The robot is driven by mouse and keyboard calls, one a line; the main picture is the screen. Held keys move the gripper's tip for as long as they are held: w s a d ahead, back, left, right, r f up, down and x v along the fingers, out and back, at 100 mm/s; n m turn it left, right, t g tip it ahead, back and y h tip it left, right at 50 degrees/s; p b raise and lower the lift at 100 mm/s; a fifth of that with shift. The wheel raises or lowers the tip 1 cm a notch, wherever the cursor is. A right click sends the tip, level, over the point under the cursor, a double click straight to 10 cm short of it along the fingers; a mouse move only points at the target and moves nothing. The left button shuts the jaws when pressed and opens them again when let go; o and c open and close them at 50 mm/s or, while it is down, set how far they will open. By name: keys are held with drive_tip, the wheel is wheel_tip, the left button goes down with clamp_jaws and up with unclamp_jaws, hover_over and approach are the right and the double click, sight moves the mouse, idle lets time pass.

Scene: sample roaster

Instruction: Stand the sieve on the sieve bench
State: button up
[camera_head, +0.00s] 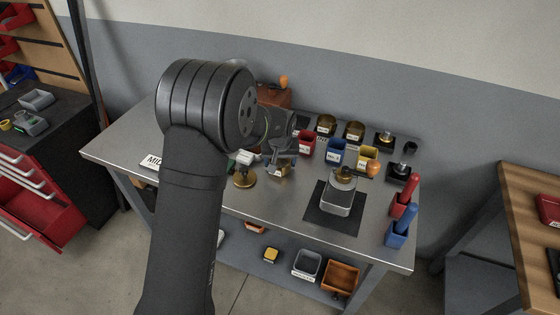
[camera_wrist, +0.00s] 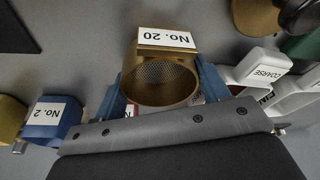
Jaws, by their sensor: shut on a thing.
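The sieve is a round brass cup with a mesh inside and a white "No. 20" label. In the wrist view the sieve (camera_wrist: 160,84) sits between the two blue fingers of my gripper (camera_wrist: 161,82), which is shut on it. In the head view my gripper (camera_head: 283,150) is over the middle-left of the metal table, and the sieve (camera_head: 281,168) shows only partly below it. Whether the sieve touches the table is unclear. I cannot tell which piece is the sieve bench. White pieces labelled "COARSE" (camera_wrist: 256,70) and "FINE" lie right of the sieve in the wrist view.
A brass stand (camera_head: 245,178) is close left of my gripper. Red (camera_head: 305,145), blue (camera_head: 335,151) and yellow (camera_head: 367,158) cups stand to the right. A black mat (camera_head: 318,215) carries a scale-like device (camera_head: 338,197). The table's front left is mostly clear.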

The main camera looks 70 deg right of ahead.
drive_tip(key=shift+f, duration=0.1)
drive_tip(key=o, duration=1.1)
drive_tip(key=v, duration=1.2)
drive_tip(key=shift+s, duration=0.1)
